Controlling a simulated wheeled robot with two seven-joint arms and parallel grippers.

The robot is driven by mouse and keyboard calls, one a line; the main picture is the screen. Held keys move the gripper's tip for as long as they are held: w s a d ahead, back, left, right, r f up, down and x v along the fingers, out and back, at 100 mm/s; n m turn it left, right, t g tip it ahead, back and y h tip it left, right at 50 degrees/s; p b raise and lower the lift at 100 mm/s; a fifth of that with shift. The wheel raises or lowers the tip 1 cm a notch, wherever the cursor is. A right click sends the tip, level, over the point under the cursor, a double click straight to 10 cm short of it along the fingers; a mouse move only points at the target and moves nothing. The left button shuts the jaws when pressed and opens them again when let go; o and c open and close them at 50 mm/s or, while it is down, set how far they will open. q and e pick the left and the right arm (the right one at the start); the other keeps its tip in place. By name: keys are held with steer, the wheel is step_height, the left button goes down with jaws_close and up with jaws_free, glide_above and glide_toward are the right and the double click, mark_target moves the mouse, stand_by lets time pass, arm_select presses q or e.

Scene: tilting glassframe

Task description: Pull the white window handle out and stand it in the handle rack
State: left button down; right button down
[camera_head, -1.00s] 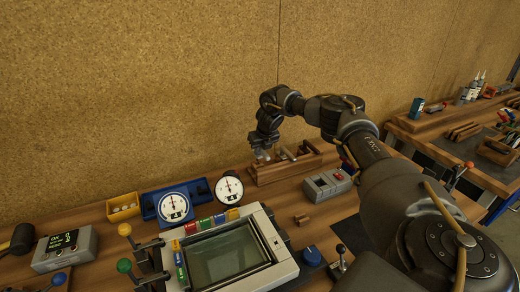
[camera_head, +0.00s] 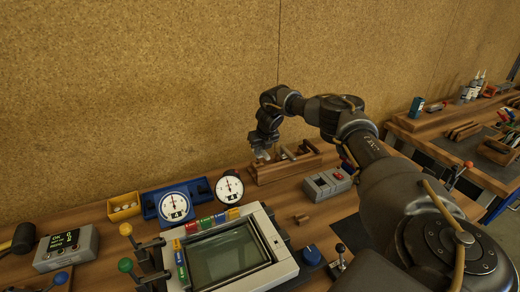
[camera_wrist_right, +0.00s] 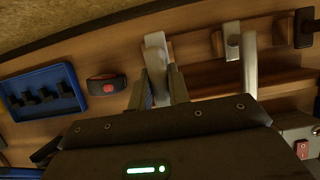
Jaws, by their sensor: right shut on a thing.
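The white handle (camera_wrist_right: 155,50) is between the fingers of my right gripper (camera_wrist_right: 160,88) in the right wrist view. The right gripper is shut on it. In the head view this gripper (camera_head: 263,156) is at the left end of the wooden handle rack (camera_head: 270,175), close to the back wall. The rack also shows in the right wrist view (camera_wrist_right: 200,78). A second, light grey handle (camera_wrist_right: 249,60) stands in the rack to the right of the held one. I cannot tell how deep the white handle's lower end sits. My left gripper is not in view.
The tilting glass frame (camera_head: 270,274) lies in front, with coloured tabs and levers beside it. Two round dials (camera_head: 229,188), a blue tray (camera_head: 201,189), a yellow bin (camera_head: 123,207) and a grey switch box (camera_head: 327,184) stand near the rack. A small wooden piece (camera_head: 301,219) lies on the bench.

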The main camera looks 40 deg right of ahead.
mark_target(261, 157)
steer(key=shift+f+b, duration=1.1)
steer(key=shift+f, duration=1.1)
steer(key=c, duration=1.3)
jaws_free()
steer(key=shift+o, duration=0.2)
steer(key=b+v, duration=0.2)
steer(key=v, duration=0.9)
